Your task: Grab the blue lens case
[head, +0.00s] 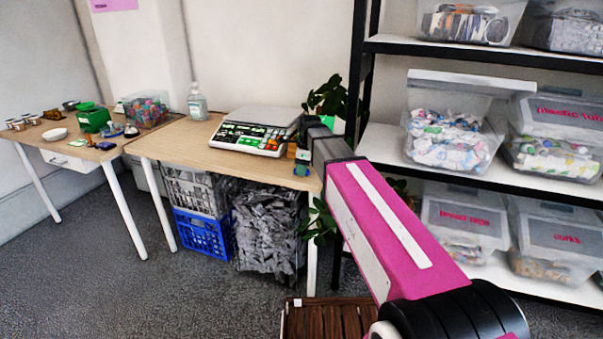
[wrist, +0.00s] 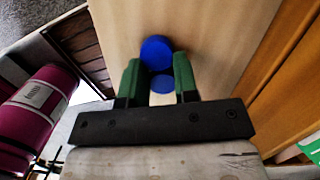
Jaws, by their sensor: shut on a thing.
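The blue lens case (wrist: 157,49) shows in the wrist view as two round blue caps, one larger and one partly tucked between the fingers. My gripper (wrist: 158,80) has its green fingers on either side of the case and is shut on it. Light wood lies behind the case. In the head view my gripper (head: 303,155) is at the right end of the near wooden table (head: 190,150), beside the scale.
A scale (head: 250,135) stands just left of my gripper. A pump bottle (head: 197,102) is at the table's back. A plant (head: 327,97) and a shelf (head: 480,55) with clear bins are to the right. Crates (head: 203,235) sit under the table. The table's left part is clear.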

